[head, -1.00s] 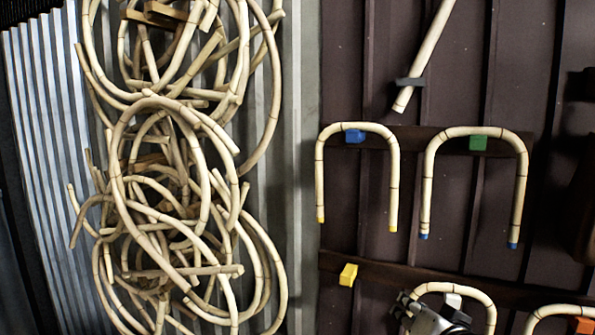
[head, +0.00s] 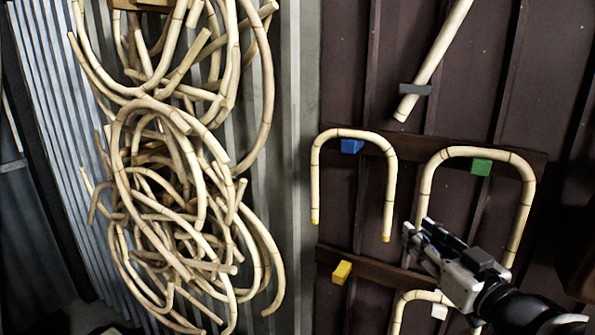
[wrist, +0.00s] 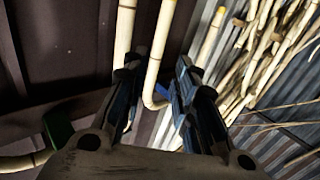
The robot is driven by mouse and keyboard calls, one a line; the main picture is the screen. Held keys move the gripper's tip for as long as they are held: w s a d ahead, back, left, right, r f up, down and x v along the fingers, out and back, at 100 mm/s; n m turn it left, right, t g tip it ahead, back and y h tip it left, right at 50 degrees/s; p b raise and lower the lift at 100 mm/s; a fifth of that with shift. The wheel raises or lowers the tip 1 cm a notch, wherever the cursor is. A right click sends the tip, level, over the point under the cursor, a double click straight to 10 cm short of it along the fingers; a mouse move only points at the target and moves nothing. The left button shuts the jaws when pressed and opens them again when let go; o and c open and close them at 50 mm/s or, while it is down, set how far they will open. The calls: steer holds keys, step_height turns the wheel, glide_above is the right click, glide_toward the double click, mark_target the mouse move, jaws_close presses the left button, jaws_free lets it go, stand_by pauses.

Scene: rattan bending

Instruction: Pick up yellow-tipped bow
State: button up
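The yellow-tipped bow (head: 315,180) is a pale rattan U hanging upside down on a blue peg (head: 352,146) in the head view. Both yellow tips point down. My gripper (head: 407,232) is just right of its right leg's lower end, with a small gap in the picture. In the wrist view my gripper (wrist: 157,72) is open and empty. The bow's near leg (wrist: 161,45) shows between the spread fingers, apparently beyond them. The bow's curve and blue peg (wrist: 194,92) are partly hidden by the right finger.
A bow (head: 525,205) hangs on a green peg (head: 481,167) just right, its lower left leg hidden by my gripper. A yellow peg (head: 341,272) and another bow (head: 399,312) are below. Tangled rattan hoops (head: 180,190) fill the left. A straight rod (head: 440,50) is above.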

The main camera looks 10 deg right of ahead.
mark_target(391, 210)
steer(key=w, duration=0.4)
steer(key=w+a, duration=0.1)
steer(key=w, duration=0.1)
steer(key=shift+w, duration=0.2)
steer(key=w, duration=0.3)
steer(key=w+a+p, duration=0.1)
steer(key=w, duration=0.1)
steer(key=shift+w+a+f, duration=0.1)
steer(key=shift+w+f, duration=0.05)
steer(key=shift+w, duration=0.25)
steer(key=shift+s, duration=0.1)
steer(key=shift+c, duration=0.3)
jaws_close()
